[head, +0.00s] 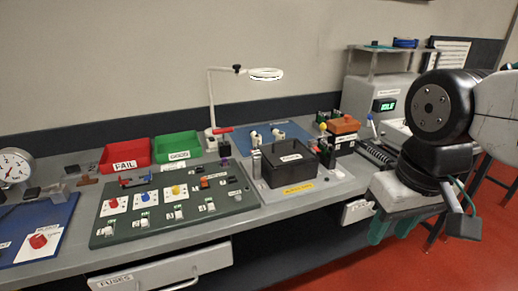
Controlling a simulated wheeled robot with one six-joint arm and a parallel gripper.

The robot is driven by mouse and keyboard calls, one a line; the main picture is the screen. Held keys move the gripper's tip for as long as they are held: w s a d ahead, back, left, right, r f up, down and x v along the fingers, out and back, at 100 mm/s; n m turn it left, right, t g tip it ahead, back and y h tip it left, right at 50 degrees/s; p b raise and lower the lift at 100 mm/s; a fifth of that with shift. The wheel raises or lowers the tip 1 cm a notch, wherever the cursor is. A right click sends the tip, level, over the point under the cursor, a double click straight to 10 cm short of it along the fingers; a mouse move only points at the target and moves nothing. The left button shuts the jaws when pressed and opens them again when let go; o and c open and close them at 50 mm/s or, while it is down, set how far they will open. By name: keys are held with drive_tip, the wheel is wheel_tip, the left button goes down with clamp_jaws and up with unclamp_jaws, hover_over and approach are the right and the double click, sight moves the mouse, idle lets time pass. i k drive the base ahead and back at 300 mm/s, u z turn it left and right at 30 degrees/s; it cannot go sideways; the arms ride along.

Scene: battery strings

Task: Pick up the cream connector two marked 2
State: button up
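Several small cream connectors stand in a row along the front of the dark green board, among them one at the left (145,223), one in the middle (179,214) and one at the right (211,207). Small white labels stand beside them, but the numbers are too small to read, so I cannot tell which is marked 2. My gripper (392,229) hangs at the right, beyond the bench's front edge and well away from the board. Its greenish fingers point down. I see nothing held, but the gap between them is unclear.
The green board (105,236) also carries red, blue and yellow parts. A black box (290,165) stands right of it. Red (124,155) and green (178,146) bins stand behind. A lamp (211,105) rises at the back. A blue mat (20,253) lies left.

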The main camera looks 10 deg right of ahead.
sight(257, 138)
drive_tip(key=z, duration=0.75)
drive_tip(key=i, duration=0.75)
drive_tip(key=u, duration=0.7)
drive_tip(key=i, duration=0.4)
drive_tip(key=u, duration=0.4)
